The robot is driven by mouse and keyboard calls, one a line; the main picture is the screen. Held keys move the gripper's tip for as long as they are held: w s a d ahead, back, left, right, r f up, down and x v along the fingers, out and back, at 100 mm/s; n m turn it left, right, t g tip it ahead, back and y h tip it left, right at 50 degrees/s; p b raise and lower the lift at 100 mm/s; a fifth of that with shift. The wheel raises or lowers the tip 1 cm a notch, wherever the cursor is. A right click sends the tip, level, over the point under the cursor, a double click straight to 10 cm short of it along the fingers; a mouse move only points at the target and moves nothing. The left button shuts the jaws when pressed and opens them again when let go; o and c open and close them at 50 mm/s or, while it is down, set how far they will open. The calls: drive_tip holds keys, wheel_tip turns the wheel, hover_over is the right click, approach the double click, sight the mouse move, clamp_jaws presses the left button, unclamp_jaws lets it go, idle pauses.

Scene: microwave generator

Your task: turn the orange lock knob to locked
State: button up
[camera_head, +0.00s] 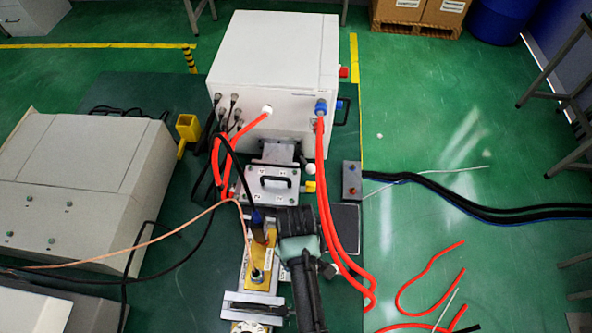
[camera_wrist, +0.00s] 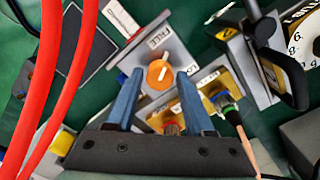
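The orange lock knob (camera_wrist: 160,75) sits on a grey plate (camera_wrist: 172,48) in the wrist view. A label reading FREE (camera_wrist: 158,38) is above it, and a label starting with "LO" (camera_wrist: 194,70) is to its right, partly covered by a finger. A pale mark shows on the knob's face, but its exact pointing is too small to read. My gripper (camera_wrist: 160,74) is open, its two blue fingers appearing on either side of the knob. Contact and depth cannot be told. In the head view my arm hides the knob.
Red hoses (camera_head: 327,200) run close beside my arm, also at the left in the wrist view (camera_wrist: 66,90). A yellow block with a red-ringed fitting and a cable connector (camera_wrist: 222,99) lies near the right finger. The white cabinet (camera_head: 275,65) stands behind.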

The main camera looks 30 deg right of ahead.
clamp_jaws()
drive_tip(key=m+p, duration=0.2)
drive_tip(key=m, duration=0.1)
drive_tip(key=shift+r, duration=0.15)
drive_tip(key=m+p, duration=0.1)
drive_tip(key=m, duration=0.1)
drive_tip(key=shift+m, duration=0.4)
drive_tip(key=m+p, duration=0.2)
drive_tip(key=m, duration=0.4)
drive_tip(key=shift+w, duration=0.1)
idle(0.4)
drive_tip(key=shift+o, duration=1.9)
unclamp_jaws()
